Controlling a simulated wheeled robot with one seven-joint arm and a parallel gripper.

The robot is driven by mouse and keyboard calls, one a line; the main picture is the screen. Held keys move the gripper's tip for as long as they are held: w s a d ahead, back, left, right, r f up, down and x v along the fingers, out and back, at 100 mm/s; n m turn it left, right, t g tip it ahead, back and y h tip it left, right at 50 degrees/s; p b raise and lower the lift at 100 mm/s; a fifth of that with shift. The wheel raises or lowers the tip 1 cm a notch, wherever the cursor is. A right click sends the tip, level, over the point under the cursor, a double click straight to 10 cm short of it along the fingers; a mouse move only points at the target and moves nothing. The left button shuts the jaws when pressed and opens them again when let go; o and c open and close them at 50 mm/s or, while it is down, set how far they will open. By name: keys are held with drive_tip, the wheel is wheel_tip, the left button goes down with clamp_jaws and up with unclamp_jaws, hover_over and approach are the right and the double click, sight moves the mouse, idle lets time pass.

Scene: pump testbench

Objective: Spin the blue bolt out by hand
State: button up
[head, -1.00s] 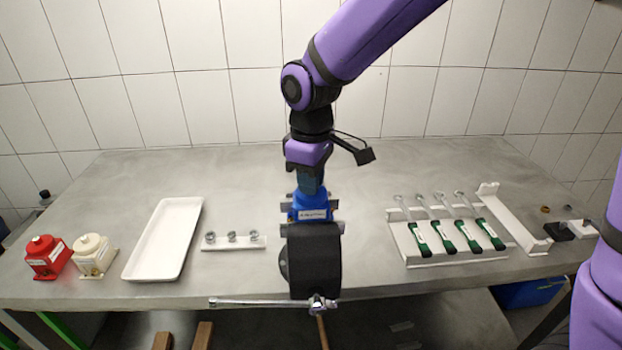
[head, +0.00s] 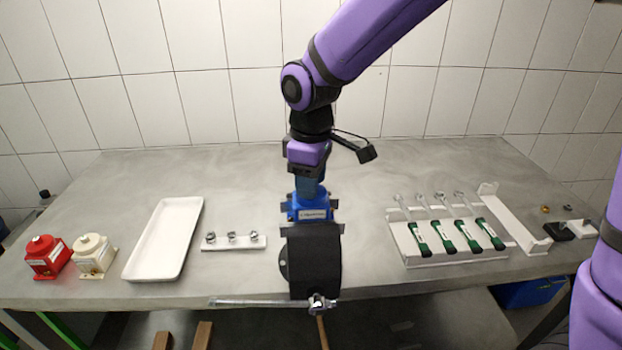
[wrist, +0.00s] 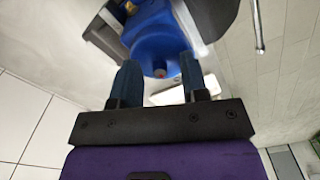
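The blue pump body (head: 312,214) with a white label sits in the dark vise (head: 313,262) at the table's front edge. My gripper (wrist: 158,78) points down at the pump from above in the head view. In the wrist view its two fingers are apart, with the blue pump body (wrist: 160,45) beyond them. In the head view the fingertips are hard to see against the pump.
A white tray (head: 164,240) and a holder (head: 234,243) with several metal pieces stand left of the vise. Red (head: 47,256) and cream (head: 93,255) units stand farther left. A rack (head: 412,256) of green-handled tools is on the right. The vise bar (head: 258,303) reaches left.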

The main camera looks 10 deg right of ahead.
drive_tip(key=shift+r, duration=0.1)
wheel_tip(320, 180, up, 11)
drive_tip(key=shift+f, duration=0.2)
drive_tip(key=shift+d, duration=0.1)
idle(0.4)
drive_tip(key=s+d+r+m+t, duration=0.2)
drive_tip(key=s+d+m, duration=0.4)
drive_tip(key=s+d, duration=0.3)
drive_tip(key=s+d+r+m+t, duration=0.2)
drive_tip(key=s+d+m, duration=0.5)
drive_tip(key=d, duration=0.8)
drive_tip(key=s+t, duration=0.1)
drive_tip(key=s, duration=0.1)
drive_tip(key=shift+s+d, duration=0.2)
drive_tip(key=shift+s, duration=0.1)
